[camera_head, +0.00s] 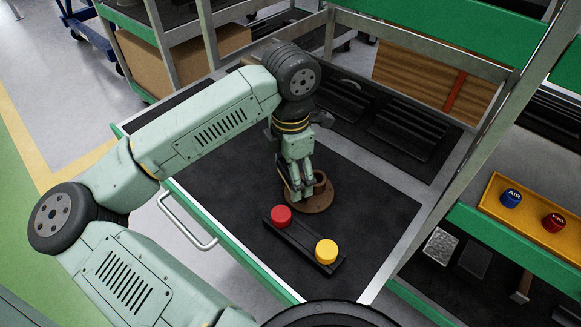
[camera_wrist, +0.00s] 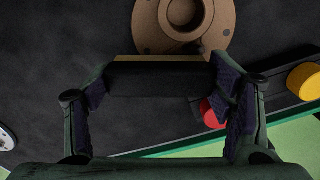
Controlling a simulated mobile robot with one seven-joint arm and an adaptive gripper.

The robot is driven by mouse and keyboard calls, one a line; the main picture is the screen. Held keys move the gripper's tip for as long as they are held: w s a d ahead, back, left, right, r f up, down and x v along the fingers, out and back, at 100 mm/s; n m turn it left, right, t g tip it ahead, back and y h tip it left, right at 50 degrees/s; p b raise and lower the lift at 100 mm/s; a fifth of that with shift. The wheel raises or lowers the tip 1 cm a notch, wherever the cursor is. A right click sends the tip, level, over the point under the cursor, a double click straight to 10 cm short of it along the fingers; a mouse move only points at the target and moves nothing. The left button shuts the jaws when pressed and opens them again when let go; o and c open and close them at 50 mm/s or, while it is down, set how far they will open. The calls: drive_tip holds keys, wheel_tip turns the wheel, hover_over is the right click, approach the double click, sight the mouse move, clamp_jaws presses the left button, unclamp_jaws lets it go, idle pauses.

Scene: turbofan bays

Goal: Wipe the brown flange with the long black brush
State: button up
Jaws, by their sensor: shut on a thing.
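The brown flange (camera_head: 321,203), a round disc with a raised ring, lies on the dark mat of the pulled-out shelf. It shows at the top of the wrist view (camera_wrist: 148,30), partly cut off by the frame edge. My gripper (camera_wrist: 160,80) is shut on the long black brush (camera_wrist: 155,80), a dark block with a tan strip along its far edge, held crosswise between the fingers. In the head view my gripper (camera_head: 297,188) is at the flange's left side. The brush is mostly hidden there, and I cannot tell whether it touches the flange.
A black strip (camera_head: 300,245) with a red cap (camera_head: 281,216) and a yellow cap (camera_head: 327,251) lies close in front of the flange. Dark trays (camera_head: 410,135) stand behind. A metal post rises at right, beside a yellow tray (camera_head: 530,222) with blue and red caps. The mat's left is clear.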

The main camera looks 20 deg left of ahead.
sight(311, 207)
drive_tip(key=shift+f+b, duration=1.1)
drive_tip(key=shift+b, duration=0.2)
idle(0.5)
drive_tip(key=shift+r, duration=0.1)
drive_tip(key=shift+s+d+b, duration=0.4)
drive_tip(key=shift+d, duration=0.4)
drive_tip(key=shift+s+d+b, duration=0.35)
drive_tip(key=shift+s+d, duration=0.05)
drive_tip(key=shift+d, duration=0.35)
drive_tip(key=shift+s+d+b, duration=0.4)
drive_tip(key=shift+d+b, duration=0.15)
drive_tip(key=shift+d, duration=0.15)
drive_tip(key=shift+s+d+b, duration=0.35)
drive_tip(key=shift+d+b, duration=0.2)
drive_tip(key=shift+d, duration=0.1)
drive_tip(key=shift+w+a+f+b, duration=0.2)
drive_tip(key=shift+w+a+b, duration=0.25)
drive_tip(key=shift+a+b, duration=0.4)
drive_tip(key=shift+w+a+r+b, duration=0.1)
drive_tip(key=shift+w+a+b, duration=0.25)
drive_tip(key=shift+a, duration=0.35)
drive_tip(key=shift+w+a+b, duration=0.25)
drive_tip(key=shift+w+a, duration=0.15)
drive_tip(key=shift+a, duration=0.3)
drive_tip(key=shift+w+a+r+b, duration=0.1)
drive_tip(key=shift+w+a+b, duration=0.25)
drive_tip(key=shift+a, duration=0.35)
